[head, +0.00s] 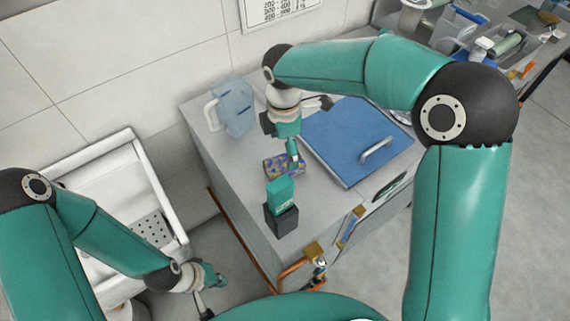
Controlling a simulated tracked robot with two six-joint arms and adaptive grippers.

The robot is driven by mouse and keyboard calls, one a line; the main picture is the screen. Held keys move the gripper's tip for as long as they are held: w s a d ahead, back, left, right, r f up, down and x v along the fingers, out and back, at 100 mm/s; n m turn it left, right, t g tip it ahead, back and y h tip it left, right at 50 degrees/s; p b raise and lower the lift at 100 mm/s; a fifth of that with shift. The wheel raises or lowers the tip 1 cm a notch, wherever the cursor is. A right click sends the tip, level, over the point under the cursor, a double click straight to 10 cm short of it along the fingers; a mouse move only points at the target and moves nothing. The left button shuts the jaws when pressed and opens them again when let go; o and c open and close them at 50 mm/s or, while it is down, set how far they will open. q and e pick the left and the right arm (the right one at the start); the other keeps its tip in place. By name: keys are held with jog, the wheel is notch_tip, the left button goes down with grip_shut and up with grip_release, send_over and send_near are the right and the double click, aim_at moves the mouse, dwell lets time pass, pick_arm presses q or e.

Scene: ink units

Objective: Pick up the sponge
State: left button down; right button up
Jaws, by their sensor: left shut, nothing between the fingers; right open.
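My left gripper (211,293) is shut and empty, low at the bottom, in front of the cabinet and away from the sponge.
A green block in a black holder (281,219) stands just in front of the sponge. A blue lid with a handle (345,135) lies to the right, a clear jug (236,108) behind left. A white sink (95,165) is at left. The cabinet front has orange pipes (292,266).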

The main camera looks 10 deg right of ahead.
aim_at(284, 161)
jog(key=shift+w+d+f+p, duration=0.1)
jog(key=shift+f+p, duration=0.5)
jog(key=shift+f, duration=2.75)
jog(key=shift+c, duration=0.2)
jog(key=c, duration=1)
